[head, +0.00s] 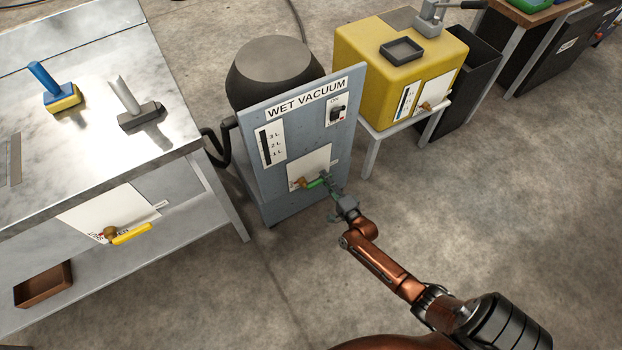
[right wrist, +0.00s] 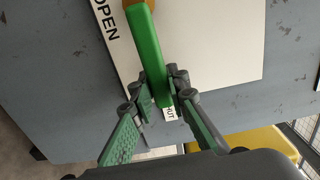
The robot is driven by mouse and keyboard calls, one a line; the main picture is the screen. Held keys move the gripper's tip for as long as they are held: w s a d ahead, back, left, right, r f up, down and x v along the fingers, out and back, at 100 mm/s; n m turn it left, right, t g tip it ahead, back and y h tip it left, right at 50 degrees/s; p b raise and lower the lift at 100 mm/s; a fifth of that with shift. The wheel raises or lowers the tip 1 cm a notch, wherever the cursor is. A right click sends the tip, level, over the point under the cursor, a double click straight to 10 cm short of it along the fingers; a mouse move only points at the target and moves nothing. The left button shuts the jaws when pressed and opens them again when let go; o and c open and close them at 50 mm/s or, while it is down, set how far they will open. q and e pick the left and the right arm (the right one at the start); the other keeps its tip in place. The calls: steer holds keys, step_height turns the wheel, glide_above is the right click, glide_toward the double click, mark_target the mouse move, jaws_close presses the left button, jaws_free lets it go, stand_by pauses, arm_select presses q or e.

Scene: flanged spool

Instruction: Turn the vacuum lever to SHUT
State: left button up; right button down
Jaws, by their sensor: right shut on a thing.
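The wet vacuum's green lever (head: 315,184) sits on a white plate on the front of the grey-blue panel (head: 294,112). In the head view it points right from its brass pivot (head: 300,183). My right gripper (head: 330,183) is shut on the lever's free end. In the right wrist view the green lever (right wrist: 147,50) runs down between the fingers of my right gripper (right wrist: 158,98). The OPEN label (right wrist: 105,20) is beside the pivot end. The SHUT label (right wrist: 170,112) is partly hidden behind the fingers, close to the lever's tip. My left gripper is not in view.
A metal table (head: 95,100) at left holds brushes and carries another valve with a yellow lever (head: 131,234). A yellow machine (head: 400,65) stands on a stand behind at right. A black hose (head: 217,148) hangs left of the panel. The floor at right is clear.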

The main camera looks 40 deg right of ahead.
steer(key=shift+f, duration=0.25)
stand_by(0.3)
steer(key=c, duration=1.8)
jaws_free()
steer(key=shift+c, duration=0.2)
steer(key=s+a, duration=0.1)
steer(key=s, duration=1.1)
steer(key=shift+a, duration=0.35)
